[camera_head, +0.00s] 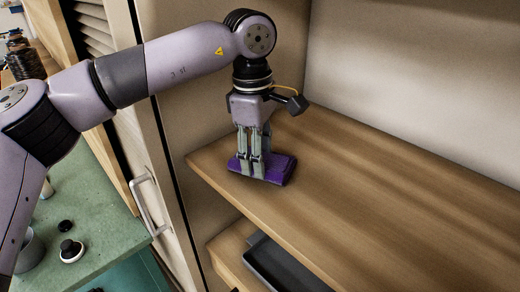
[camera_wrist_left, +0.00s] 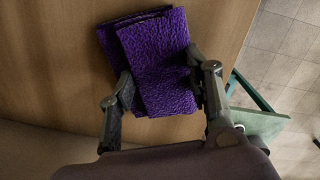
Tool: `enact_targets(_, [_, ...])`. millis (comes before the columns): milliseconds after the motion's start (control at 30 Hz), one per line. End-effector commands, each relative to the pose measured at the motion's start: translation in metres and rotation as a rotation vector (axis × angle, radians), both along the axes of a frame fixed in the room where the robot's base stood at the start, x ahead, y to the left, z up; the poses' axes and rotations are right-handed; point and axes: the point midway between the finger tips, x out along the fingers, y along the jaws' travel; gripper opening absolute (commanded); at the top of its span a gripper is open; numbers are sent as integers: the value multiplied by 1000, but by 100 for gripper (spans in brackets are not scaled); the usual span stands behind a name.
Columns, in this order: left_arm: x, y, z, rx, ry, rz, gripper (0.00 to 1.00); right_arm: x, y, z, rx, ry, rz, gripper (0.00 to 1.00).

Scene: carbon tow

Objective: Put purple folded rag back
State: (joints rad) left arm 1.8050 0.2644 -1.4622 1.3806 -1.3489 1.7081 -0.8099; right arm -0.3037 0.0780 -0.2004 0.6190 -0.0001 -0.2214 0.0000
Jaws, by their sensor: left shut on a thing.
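The purple folded rag (camera_head: 279,168) is at the left end of a wooden shelf (camera_head: 370,190), close to its front edge. My left gripper (camera_head: 256,170) points down from above and is shut on the rag. In the left wrist view the rag (camera_wrist_left: 158,62) shows as a folded, textured purple cloth between the two fingers (camera_wrist_left: 160,95), with wood behind it. I cannot tell whether the rag rests on the shelf or hangs just above it. My right gripper is not in view.
A lower shelf holds a dark tray (camera_head: 283,268). A white cabinet door with a handle (camera_head: 153,205) stands left of the shelf. A green table (camera_head: 105,215) with small black and white items is at lower left. The shelf to the right is clear.

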Motion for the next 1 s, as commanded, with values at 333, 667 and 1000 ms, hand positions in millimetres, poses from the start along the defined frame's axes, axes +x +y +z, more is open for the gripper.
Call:
enact_targets(333, [0, 0, -3, 0, 0, -1, 52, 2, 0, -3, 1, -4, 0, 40])
enact_targets(667, [0, 0, -3, -1, 0, -1, 66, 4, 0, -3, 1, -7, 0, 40])
enact_targets(1000, [1, 0, 12, -3, -2, 0, 66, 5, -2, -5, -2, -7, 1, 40])
